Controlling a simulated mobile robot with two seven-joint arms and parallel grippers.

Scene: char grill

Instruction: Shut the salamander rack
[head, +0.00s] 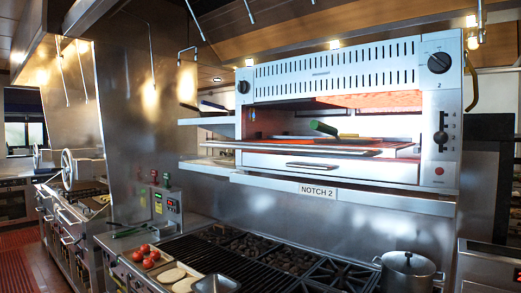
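The salamander (345,75) is a steel unit mounted above the range at the upper right, with a glowing red-orange heating area under its slotted top. Its rack (300,150) is a flat metal shelf in the open front, and its front edge sticks out past the housing. A green-handled item (323,128) rests on or just above the rack; its lower part is hard to make out. Below the rack is a tray front with a bar handle (313,165). Neither of my grippers is in view.
A "NOTCH 2" label (318,190) hangs below the salamander. Steel side shelves (209,121) project at its left. Underneath, the range holds a lidded pot (408,270), a grill grate (250,260), tomatoes (148,254) and an empty metal pan (216,284).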

